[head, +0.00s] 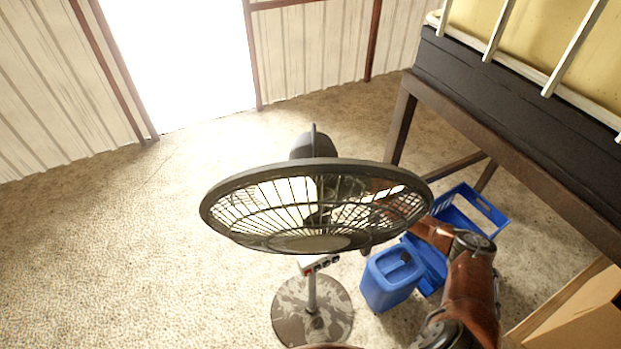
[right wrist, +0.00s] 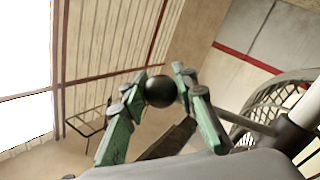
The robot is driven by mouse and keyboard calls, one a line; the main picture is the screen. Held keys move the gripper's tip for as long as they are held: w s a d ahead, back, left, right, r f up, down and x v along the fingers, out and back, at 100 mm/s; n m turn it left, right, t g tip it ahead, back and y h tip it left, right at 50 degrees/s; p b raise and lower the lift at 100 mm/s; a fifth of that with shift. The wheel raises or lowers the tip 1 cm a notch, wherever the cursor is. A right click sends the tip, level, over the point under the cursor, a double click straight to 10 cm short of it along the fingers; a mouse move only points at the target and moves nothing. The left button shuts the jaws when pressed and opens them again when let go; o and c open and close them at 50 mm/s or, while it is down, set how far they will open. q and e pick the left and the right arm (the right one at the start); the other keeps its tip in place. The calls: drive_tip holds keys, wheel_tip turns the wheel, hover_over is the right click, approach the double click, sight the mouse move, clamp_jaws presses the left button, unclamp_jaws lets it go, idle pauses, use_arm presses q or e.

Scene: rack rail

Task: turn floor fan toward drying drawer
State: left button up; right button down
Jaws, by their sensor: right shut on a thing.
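The floor fan (head: 318,205) stands in the middle of the head view, on a post with a round base (head: 312,310). Its wide, dark wire cage is tilted and faces toward the bottom of the picture. My right arm reaches in from the lower right to behind the cage, which hides most of the gripper in the head view. In the right wrist view my right gripper (right wrist: 161,88), with green fingers, is shut on a round black knob (right wrist: 160,91). A raised dark frame with white slats and a yellow panel (head: 520,85), likely the drying drawer, is at the upper right. My left gripper is out of view.
A blue canister (head: 391,278) and a blue crate (head: 472,212) sit on the floor right of the fan, close to my right arm. A cardboard box (head: 580,315) is at the lower right. The pebbly floor on the left is clear.

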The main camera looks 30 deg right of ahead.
drive_tip(key=c, duration=2)
unclamp_jaws()
drive_tip(key=shift+s+a+f, duration=0.1)
drive_tip(key=shift+s+a, duration=0.05)
drive_tip(key=shift+s, duration=0.05)
drive_tip(key=o, duration=0.3)
drive_tip(key=shift+s, duration=0.1)
drive_tip(key=shift+o, duration=1.2)
drive_tip(key=shift+d, duration=0.25)
drive_tip(key=v, duration=1.1)
drive_tip(key=shift+d, duration=0.35)
drive_tip(key=shift+s, duration=0.1)
